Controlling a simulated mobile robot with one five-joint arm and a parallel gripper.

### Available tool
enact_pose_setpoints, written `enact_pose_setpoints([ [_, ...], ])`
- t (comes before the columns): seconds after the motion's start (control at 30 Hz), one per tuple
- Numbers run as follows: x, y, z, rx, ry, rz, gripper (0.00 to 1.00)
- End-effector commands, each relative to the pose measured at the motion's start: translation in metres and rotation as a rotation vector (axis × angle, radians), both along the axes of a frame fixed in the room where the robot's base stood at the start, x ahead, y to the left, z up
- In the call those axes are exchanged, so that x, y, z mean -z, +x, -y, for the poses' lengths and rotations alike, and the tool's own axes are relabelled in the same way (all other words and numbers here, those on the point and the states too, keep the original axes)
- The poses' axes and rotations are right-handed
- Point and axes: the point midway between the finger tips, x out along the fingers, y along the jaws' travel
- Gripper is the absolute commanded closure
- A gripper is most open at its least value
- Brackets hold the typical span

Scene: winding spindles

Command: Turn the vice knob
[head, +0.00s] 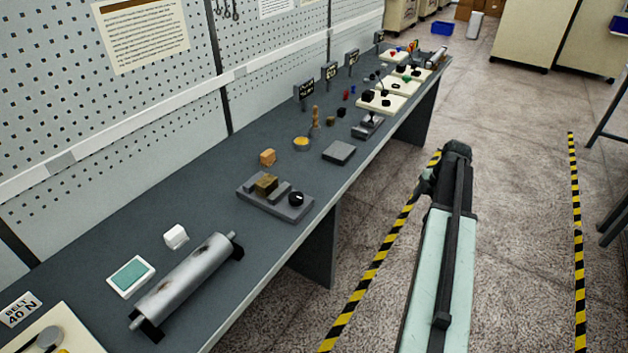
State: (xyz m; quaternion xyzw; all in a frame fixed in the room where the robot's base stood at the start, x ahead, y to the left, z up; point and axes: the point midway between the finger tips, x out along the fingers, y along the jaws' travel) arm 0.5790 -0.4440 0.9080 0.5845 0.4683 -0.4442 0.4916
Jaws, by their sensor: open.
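The vice (250,203) is a low grey block on the dark bench, left of the picture's middle in the head view. It has raised grey jaws, with a brownish block (266,184) between or on them; I cannot tell how tightly it sits. The black round vice knob (296,199) is at its right end, close to the bench's front edge. My arm, pale green and black, reaches up over the floor to the right of the bench, clear of the vice. No fingers of my gripper can be made out. Nothing of mine touches the knob.
A metal roller (187,282) on black supports lies nearer on the bench, beside a white-and-green pad (131,276). An orange block (267,157) and a grey plate (339,151) lie behind the vice.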

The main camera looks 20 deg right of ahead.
Motion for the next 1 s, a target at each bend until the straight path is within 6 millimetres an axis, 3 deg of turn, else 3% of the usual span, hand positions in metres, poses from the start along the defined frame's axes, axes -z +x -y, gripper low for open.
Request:
enact_pose_setpoints([
  [0.03, -0.029, 0.034, -0.038, -0.115, -0.032, -0.046, 0.32],
  [0.17, -0.062, 0.101, -0.141, -0.349, -0.114, -0.131, 0.32],
  [0.2, -0.072, 0.119, -0.176, -0.412, -0.134, -0.141, 0.32],
  [0.3, -0.093, 0.152, -0.264, -0.547, -0.158, -0.138, 0.32],
  [0.4, -0.106, 0.165, -0.333, -0.646, -0.164, -0.129, 0.32],
  [0.43, -0.108, 0.167, -0.347, -0.666, -0.165, -0.128, 0.32],
  [0.5, -0.111, 0.17, -0.371, -0.698, -0.167, -0.124, 0.32],
  [0.6, -0.11, 0.172, -0.383, -0.715, -0.168, -0.122, 0.32],
  [0.83, -0.098, 0.172, -0.382, -0.713, -0.166, -0.121, 0.32],
  [1.0, -0.072, 0.172, -0.382, -0.713, -0.166, -0.121, 0.32],
])
